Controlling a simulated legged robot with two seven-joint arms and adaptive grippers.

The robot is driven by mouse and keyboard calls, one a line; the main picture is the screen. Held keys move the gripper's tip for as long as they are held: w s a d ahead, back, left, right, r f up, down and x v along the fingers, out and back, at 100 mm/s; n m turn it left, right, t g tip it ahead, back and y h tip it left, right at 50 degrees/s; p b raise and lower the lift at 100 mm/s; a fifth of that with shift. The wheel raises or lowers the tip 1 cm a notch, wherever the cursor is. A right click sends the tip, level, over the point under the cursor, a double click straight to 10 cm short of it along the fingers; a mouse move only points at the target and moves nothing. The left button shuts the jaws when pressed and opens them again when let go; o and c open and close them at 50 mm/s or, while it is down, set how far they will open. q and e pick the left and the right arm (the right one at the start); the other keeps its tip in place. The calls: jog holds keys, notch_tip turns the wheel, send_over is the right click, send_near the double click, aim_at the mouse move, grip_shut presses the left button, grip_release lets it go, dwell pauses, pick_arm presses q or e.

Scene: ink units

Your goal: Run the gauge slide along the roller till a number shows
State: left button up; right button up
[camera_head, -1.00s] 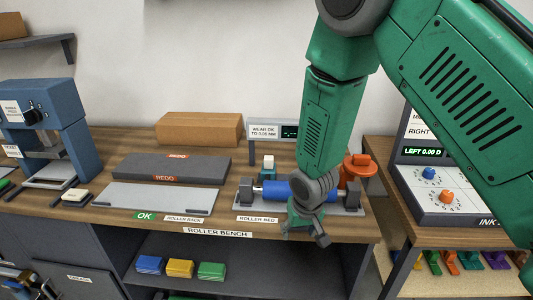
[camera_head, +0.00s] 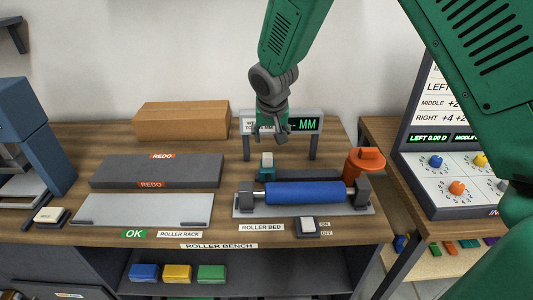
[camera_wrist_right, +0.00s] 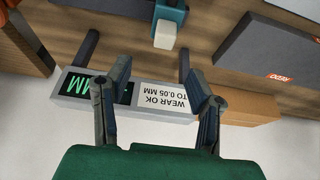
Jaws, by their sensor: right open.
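The blue roller (camera_head: 305,193) lies in the roller bed (camera_head: 300,211) between two dark end blocks. The gauge slide (camera_head: 267,168), a teal block with a pale top, stands behind the roller's left end. It also shows in the right wrist view (camera_wrist_right: 166,28). The wear display (camera_head: 300,125) stands behind the bed; its green text reads MM with a dash before it, partly covered by my gripper. My right gripper (camera_head: 274,139) is open and empty, above and behind the gauge slide, in front of the display. In the right wrist view the right gripper (camera_wrist_right: 158,95) has its fingers spread. My left gripper is not in view.
A small switch (camera_head: 308,226) sits at the front edge. The dark redo rack (camera_head: 158,171) and pale OK rack (camera_head: 145,210) lie left. A cardboard box (camera_head: 181,120) is behind; a console (camera_head: 455,170) stands right.

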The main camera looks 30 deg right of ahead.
aim_at(268, 154)
jog(key=x, duration=0.6)
jog(key=a+x, duration=0.1)
jog(key=x, duration=0.3)
jog(key=shift+w, duration=0.2)
jog(key=shift+w+d+f+p, duration=0.1)
jog(key=shift+d+f+p, duration=0.15)
jog(key=shift+f, duration=0.3)
jog(key=shift+w+d+f, duration=0.15)
jog(key=shift+d+f, duration=0.05)
jog(key=shift+d, duration=0.05)
